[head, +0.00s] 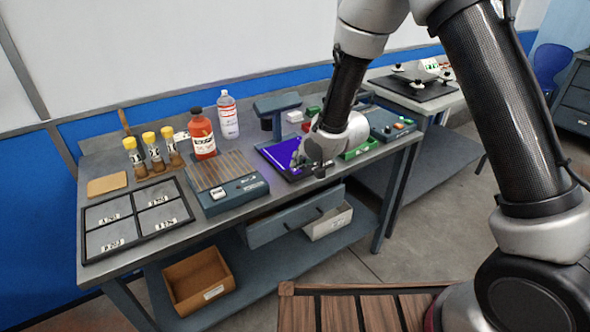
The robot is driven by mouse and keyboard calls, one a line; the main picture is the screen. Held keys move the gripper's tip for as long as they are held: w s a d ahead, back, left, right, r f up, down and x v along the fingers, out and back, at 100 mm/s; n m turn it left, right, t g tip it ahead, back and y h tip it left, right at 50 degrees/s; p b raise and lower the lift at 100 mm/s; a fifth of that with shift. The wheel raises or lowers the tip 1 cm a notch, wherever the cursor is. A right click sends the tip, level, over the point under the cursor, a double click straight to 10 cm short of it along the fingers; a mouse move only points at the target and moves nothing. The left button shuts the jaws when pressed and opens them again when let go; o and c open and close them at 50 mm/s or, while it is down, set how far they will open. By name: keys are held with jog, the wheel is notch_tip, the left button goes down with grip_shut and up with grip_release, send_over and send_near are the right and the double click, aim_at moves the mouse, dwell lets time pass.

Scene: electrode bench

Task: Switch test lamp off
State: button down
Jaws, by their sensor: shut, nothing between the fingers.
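What looks like the test lamp (277,104) is a dark blue-grey stand with a flat head at the back of the bench. A bright blue-violet panel (281,152) lies in front of it; I cannot tell whether the lamp lights it. My gripper (308,172) is shut and empty, low over the right part of this panel and covering some of it. I cannot tell whether the fingertips touch anything. No lamp switch can be made out; the gripper may hide it. A blue box with coloured buttons (394,124) stands to the right.
On the bench (150,265) are a slotted device (236,190), a red bottle (202,136), a white bottle (228,116), several yellow-capped vials (154,147) and a divided tray (84,220).

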jog(key=shift+f, duration=0.15)
dwell(0.3)
jog(key=shift+r, duration=0.7)
notch_tip(320, 180, up, 6)
dwell(0.4)
